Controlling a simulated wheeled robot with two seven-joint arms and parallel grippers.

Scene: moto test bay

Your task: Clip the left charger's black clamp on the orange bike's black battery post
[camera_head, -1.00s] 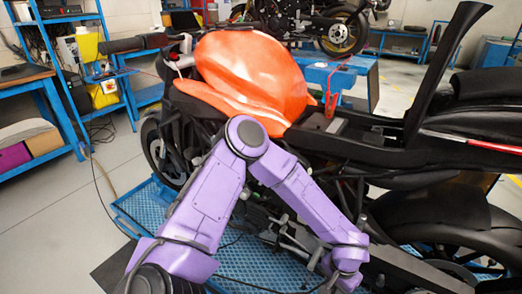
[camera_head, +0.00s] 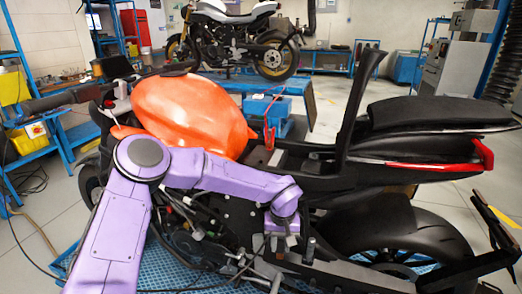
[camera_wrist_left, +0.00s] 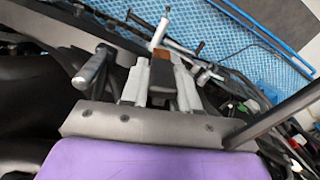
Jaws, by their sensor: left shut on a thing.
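The orange bike (camera_head: 195,112) stands side-on in the head view, with its seat raised. My left gripper (camera_head: 278,243) is low in front of the bike's frame, below the open seat bay. In the left wrist view its fingers (camera_wrist_left: 160,85) are shut on a small dark piece with a brown tip, apparently the black clamp (camera_wrist_left: 161,72). A thin dark cable runs along the bottom of the head view toward the left. A red clamp or lead (camera_head: 269,136) shows at the open bay; the black battery post cannot be made out. My right gripper is out of view.
Yellow units (camera_head: 29,138) stand on blue shelving at the left, apparently including the left charger. A blue unit (camera_head: 268,107) stands behind the bike. The upright seat panel (camera_head: 357,110) rises right of the bay. A white bike (camera_head: 230,35) stands farther back.

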